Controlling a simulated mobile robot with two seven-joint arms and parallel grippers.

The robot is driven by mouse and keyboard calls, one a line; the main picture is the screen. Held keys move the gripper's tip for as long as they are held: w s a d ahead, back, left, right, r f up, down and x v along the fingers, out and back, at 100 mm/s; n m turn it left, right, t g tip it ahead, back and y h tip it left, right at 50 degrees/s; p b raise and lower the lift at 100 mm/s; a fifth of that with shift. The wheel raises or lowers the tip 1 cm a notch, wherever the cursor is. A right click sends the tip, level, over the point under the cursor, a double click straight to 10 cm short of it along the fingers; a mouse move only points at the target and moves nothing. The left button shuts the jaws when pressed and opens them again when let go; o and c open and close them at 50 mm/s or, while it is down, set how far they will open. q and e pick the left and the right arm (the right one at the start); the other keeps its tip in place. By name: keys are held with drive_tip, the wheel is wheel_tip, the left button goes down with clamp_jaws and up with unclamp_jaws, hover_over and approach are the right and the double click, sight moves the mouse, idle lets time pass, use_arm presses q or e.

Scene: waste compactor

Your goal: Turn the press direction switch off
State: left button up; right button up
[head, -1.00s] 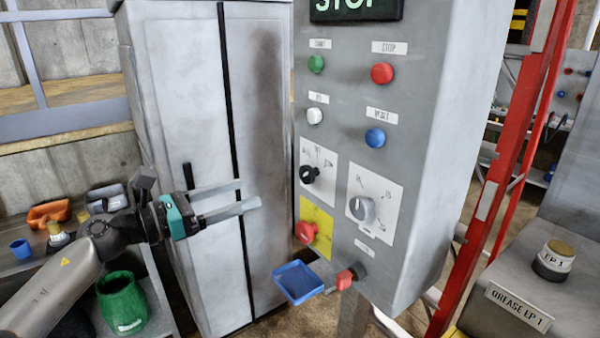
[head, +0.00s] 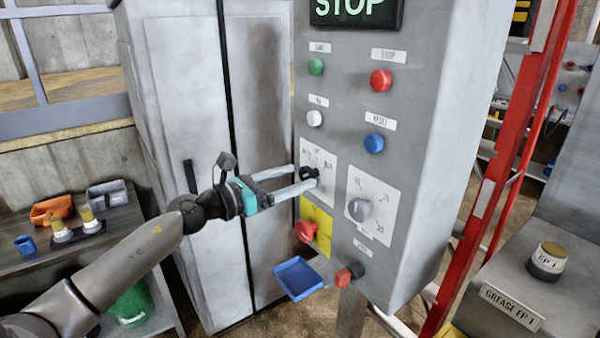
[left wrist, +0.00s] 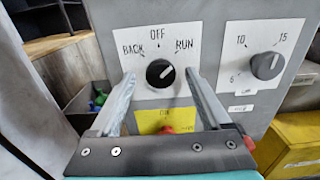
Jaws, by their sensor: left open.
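The press direction switch (head: 309,173) is a black rotary knob on a white plate on the grey control panel. In the left wrist view the knob (left wrist: 160,73) sits under the marks BACK, OFF and RUN, and its white pointer line is turned up and right, towards RUN. My left gripper (head: 305,179) is open in front of the knob. In the left wrist view its two fingers (left wrist: 160,92) stand on either side of the knob, apart from it as far as I can tell. My right gripper is not in view.
A grey dial (head: 360,209) with numbers is right of the switch. A red button (head: 306,231) on a yellow plate is just below it, and a blue tray (head: 299,279) sticks out lower down. Green, red, white and blue buttons are above. A red ladder (head: 490,180) stands at the right.

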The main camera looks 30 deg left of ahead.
use_arm(q)
drive_tip(key=shift+x, duration=1)
drive_tip(key=shift+s, duration=0.1)
drive_tip(key=shift+c, duration=0.4)
clamp_jaws()
